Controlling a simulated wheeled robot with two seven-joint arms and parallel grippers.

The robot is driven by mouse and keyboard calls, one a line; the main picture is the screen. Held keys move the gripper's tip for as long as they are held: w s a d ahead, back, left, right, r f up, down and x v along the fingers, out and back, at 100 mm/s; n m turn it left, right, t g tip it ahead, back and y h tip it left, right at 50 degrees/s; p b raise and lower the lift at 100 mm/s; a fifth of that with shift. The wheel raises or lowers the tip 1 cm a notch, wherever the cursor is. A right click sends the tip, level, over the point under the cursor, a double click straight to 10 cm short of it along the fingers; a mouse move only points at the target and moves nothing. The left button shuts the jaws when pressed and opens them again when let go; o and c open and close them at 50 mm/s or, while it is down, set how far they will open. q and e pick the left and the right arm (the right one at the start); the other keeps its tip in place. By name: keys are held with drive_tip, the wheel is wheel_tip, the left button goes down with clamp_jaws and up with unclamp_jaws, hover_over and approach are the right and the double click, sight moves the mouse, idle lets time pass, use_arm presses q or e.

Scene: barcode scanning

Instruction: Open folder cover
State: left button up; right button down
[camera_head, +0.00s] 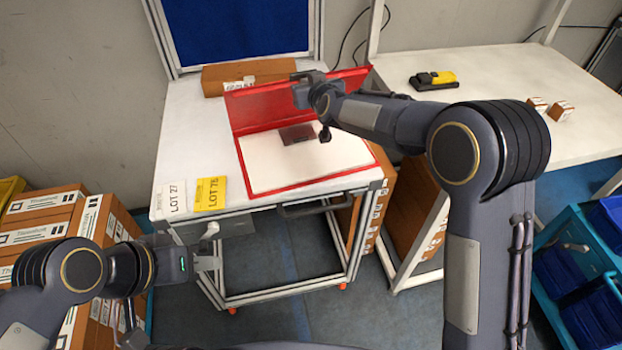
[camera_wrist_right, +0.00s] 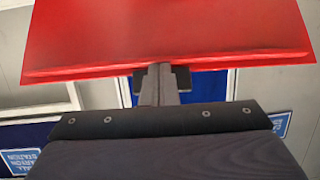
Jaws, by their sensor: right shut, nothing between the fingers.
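A red folder (camera_head: 262,188) lies on the white cart top, with a white page (camera_head: 270,160) showing inside. Its red cover (camera_head: 258,107) is swung up toward the back and stands away from the page. My right gripper (camera_head: 301,78) is at the cover's upper part, shut with nothing between the fingers. In the right wrist view, the closed fingers (camera_wrist_right: 158,82) point at the lower edge of the red cover (camera_wrist_right: 170,35), overlapping it; contact cannot be told. My left gripper (camera_head: 207,262) is low at the cart's front left, away from the folder; its jaws are unclear.
A white LOT 27 card (camera_head: 172,199) and a yellow LOT 76 card (camera_head: 210,193) lie left of the folder. A brown box (camera_head: 225,77) is behind it. A yellow and black device (camera_head: 434,79) and small boxes (camera_head: 560,111) sit on the right table. Cartons (camera_head: 40,215) stand at left.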

drive_tip(key=shift+w+a+r, duration=0.3)
drive_tip(key=shift+w+r, duration=0.15)
drive_tip(key=shift+w, duration=0.25)
drive_tip(key=shift+w+a+r, duration=0.35)
drive_tip(key=shift+w+r, duration=0.05)
drive_tip(key=shift+w, duration=0.25)
drive_tip(key=shift+w+a+r, duration=0.3)
drive_tip(key=shift+w+r, duration=0.15)
drive_tip(key=shift+w, duration=0.25)
drive_tip(key=shift+w, duration=0.1)
drive_tip(key=w+a+r, duration=0.1)
drive_tip(key=w+a, duration=0.1)
drive_tip(key=w, duration=0.3)
drive_tip(key=shift+w+a+r, duration=0.3)
drive_tip(key=shift+w+r, duration=0.05)
drive_tip(key=shift+r, duration=0.05)
